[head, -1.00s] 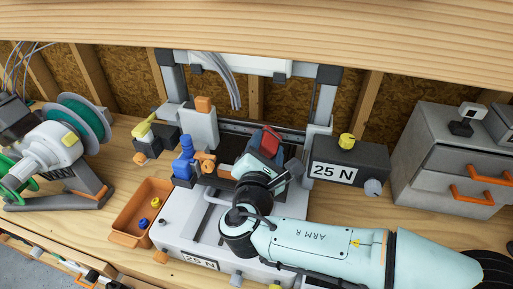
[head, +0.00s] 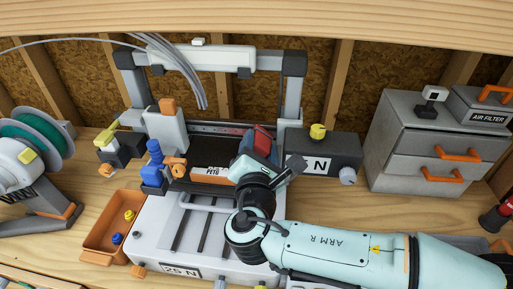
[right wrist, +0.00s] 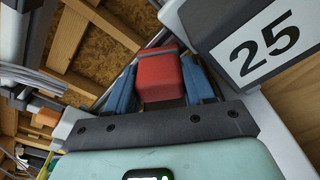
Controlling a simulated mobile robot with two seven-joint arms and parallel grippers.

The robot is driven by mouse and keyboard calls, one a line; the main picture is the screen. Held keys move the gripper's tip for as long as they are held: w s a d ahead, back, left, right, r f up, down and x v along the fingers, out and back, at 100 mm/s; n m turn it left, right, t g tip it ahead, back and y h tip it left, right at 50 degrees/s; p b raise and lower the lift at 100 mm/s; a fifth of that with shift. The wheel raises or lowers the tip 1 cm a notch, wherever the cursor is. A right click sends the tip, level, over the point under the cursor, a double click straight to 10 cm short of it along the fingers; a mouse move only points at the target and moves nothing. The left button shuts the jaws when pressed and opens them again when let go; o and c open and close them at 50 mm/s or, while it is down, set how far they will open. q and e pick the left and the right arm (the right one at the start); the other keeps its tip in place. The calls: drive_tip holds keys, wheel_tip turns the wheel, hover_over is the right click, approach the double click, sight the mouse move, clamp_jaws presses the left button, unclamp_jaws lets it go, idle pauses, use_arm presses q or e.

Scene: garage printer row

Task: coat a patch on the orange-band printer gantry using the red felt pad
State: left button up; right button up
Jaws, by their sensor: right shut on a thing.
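The printer (head: 171,226) stands in the middle of the bench, with a white and dark grey gantry frame (head: 205,60) rising at its back. An orange block tops the tall white part at its left. I cannot make out a distinct orange band or a marked patch. My right gripper (head: 260,150) is shut on the red felt pad (head: 263,136), in front of the gantry near its right post. In the right wrist view the red pad (right wrist: 160,78) sits between two blue fingers. Whether it touches the gantry is unclear. My left gripper is out of view.
A dark box labelled 25 N (head: 333,155) with a yellow knob is close right of my gripper. A blue clamp (head: 154,172) sits left. An orange tray (head: 106,238) holds small parts. Grey drawers (head: 425,145) stand right; a green spool (head: 45,135) is far left.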

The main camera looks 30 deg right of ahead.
drive_tip(key=shift+w+a, duration=0.5)
drive_tip(key=shift+a, duration=0.25)
drive_tip(key=shift+w+a, duration=0.45)
drive_tip(key=shift+a, duration=0.25)
drive_tip(key=shift+w+a, duration=0.5)
drive_tip(key=shift+a, duration=0.25)
drive_tip(key=shift+w+a+p, duration=0.3)
drive_tip(key=shift+w+a, duration=0.2)
drive_tip(key=shift+a, duration=0.25)
drive_tip(key=shift+w+a+p, duration=0.25)
drive_tip(key=shift+w+a, duration=0.25)
drive_tip(key=shift+a, duration=0.25)
drive_tip(key=shift+w+a+p, duration=0.3)
drive_tip(key=shift+w+a, duration=0.2)
drive_tip(key=shift+a, duration=0.25)
drive_tip(key=b+v, duration=0.1)
drive_tip(key=v, duration=0.5)
drive_tip(key=shift+a+f, duration=0.15)
drive_tip(key=shift+f, duration=0.05)
